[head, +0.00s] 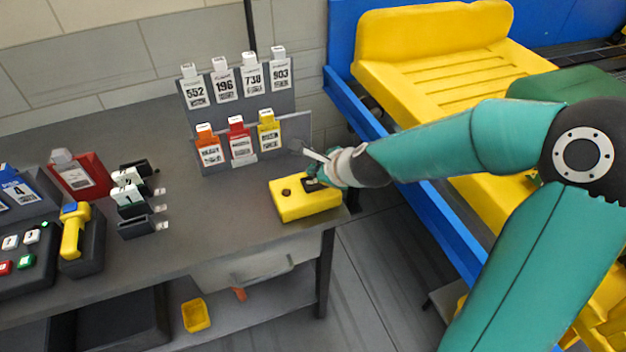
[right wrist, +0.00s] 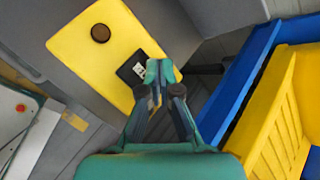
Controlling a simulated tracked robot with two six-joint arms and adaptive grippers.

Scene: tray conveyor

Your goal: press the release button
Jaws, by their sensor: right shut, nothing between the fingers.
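A yellow box (head: 308,205) sits at the right front corner of the grey table. It has a dark round button (head: 287,191) on its left part, which also shows in the right wrist view (right wrist: 100,33). A black square part with a small white label (right wrist: 131,69) is on the box's other end. My right gripper (right wrist: 160,72) is shut and empty, its fingertips over the box edge beside the black square, apart from the round button. I cannot tell whether the tips touch the box. In the head view the gripper (head: 318,178) partly hides the black square. My left gripper is not in view.
A grey rack (head: 297,131) with several numbered tags stands behind the box. A blue-framed conveyor (head: 431,208) with yellow trays (head: 432,30) is to the right. A yellow handheld device (head: 74,230) and a button panel are at the left.

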